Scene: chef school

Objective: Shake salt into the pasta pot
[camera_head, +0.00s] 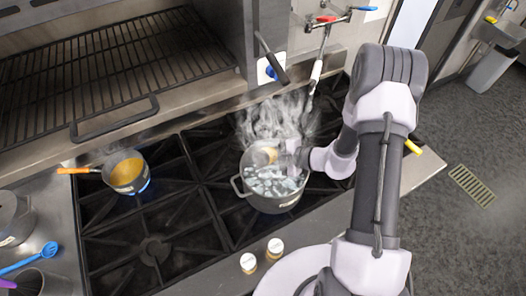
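The pasta pot (241,186) is a grey metal pot on the right part of the stove. Steam rises from it, and pale, blue-grey contents show inside. My gripper (274,157) reaches over the pot's far right rim from the right. It appears shut on a small shaker with a tan end (264,155), held tilted over the pot. Steam blurs the fingers and the shaker's label. Whether any salt is falling cannot be seen.
Two similar small jars (248,263) (275,248) stand on the stove's front ledge. A pan of orange liquid (127,173) sits on a lit burner at left. A pot-filler tap (318,70) hangs behind the pot. A blue spoon (35,257) lies at lower left. Open floor is at right.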

